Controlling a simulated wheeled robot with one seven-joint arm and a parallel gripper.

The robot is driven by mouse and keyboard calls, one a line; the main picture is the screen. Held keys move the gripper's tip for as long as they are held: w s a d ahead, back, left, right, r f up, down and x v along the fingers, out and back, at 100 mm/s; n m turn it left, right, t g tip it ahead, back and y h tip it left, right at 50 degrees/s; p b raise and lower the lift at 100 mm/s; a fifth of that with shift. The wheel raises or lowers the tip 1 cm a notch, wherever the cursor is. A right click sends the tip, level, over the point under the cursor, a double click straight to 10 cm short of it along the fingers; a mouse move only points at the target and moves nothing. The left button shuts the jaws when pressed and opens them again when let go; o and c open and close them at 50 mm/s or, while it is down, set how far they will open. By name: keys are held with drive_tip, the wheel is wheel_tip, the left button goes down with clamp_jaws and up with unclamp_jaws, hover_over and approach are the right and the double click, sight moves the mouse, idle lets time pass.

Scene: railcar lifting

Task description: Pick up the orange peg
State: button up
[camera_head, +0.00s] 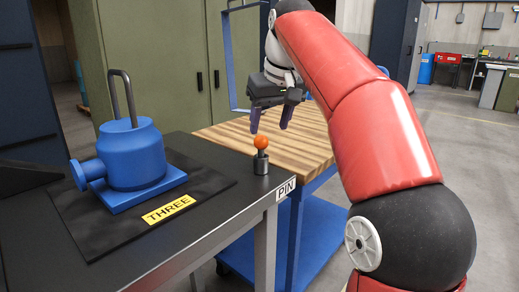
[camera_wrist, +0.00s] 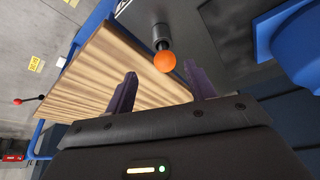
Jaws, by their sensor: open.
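The orange peg (camera_head: 261,142) shows a round orange head on a dark shaft. It stands upright in a small dark cylindrical holder (camera_head: 261,164) at the black table's corner, by the PIN label. In the wrist view its orange head (camera_wrist: 164,62) lies ahead of the fingertips, between the lines of the two fingers. My gripper (camera_head: 270,120) is open and empty, with purple fingers. In the head view it is above the peg's head and apart from it. In the wrist view my gripper (camera_wrist: 161,82) has a clear gap between its fingers.
A blue cart with a wooden top (camera_head: 300,150) stands behind the black table (camera_head: 230,205). Green cabinets stand farther back.

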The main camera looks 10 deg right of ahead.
sight(263, 139)
drive_tip(key=x, duration=0.2)
drive_tip(key=b+x, duration=0.1)
drive_tip(key=x, duration=0.1)
drive_tip(key=b+x, duration=0.1)
drive_tip(key=x, duration=0.2)
drive_tip(key=shift+a+f, duration=0.1)
drive_tip(key=shift+a, duration=0.15)
drive_tip(key=shift+c, duration=0.3)
drive_tip(key=c, duration=1)
